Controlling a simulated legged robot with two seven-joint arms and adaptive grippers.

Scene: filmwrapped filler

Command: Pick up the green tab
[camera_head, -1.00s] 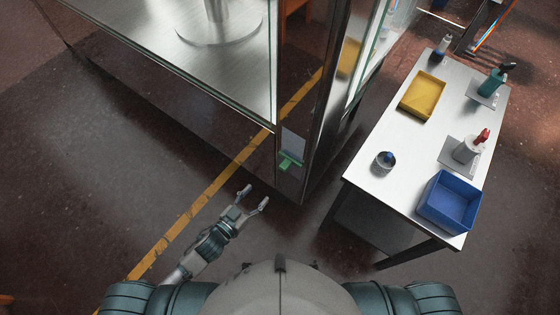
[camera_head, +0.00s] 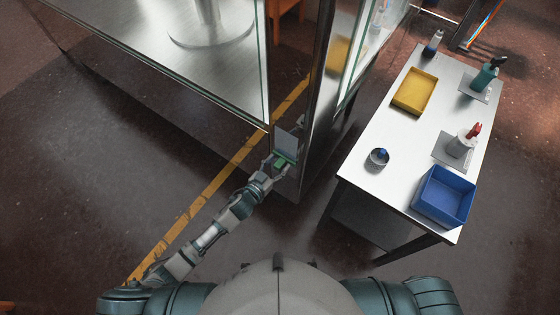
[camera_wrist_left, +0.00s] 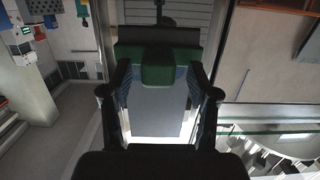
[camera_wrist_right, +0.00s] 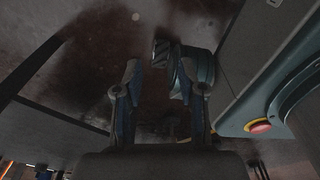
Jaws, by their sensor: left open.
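The green tab (camera_head: 284,157) sits low on the corner post of the metal and glass enclosure, just below a pale grey plate (camera_head: 287,142). In the left wrist view the green tab (camera_wrist_left: 160,64) lies ahead, with a dark bar across its far side. My left gripper (camera_head: 274,163) is open at the tab, with one finger on each side; I cannot tell whether they touch it. Its fingers partly cover the tab in the head view. My right gripper (camera_wrist_right: 160,68) is open and empty in its wrist view and hidden in the head view.
The enclosure (camera_head: 265,90) stands ahead with a steel deck. A white table (camera_head: 400,150) on the right bears a yellow tray (camera_head: 412,108), a blue bin (camera_head: 428,212), a small cup (camera_head: 378,160) and several bottles. The dark floor with a yellow stripe (camera_head: 215,187) is clear.

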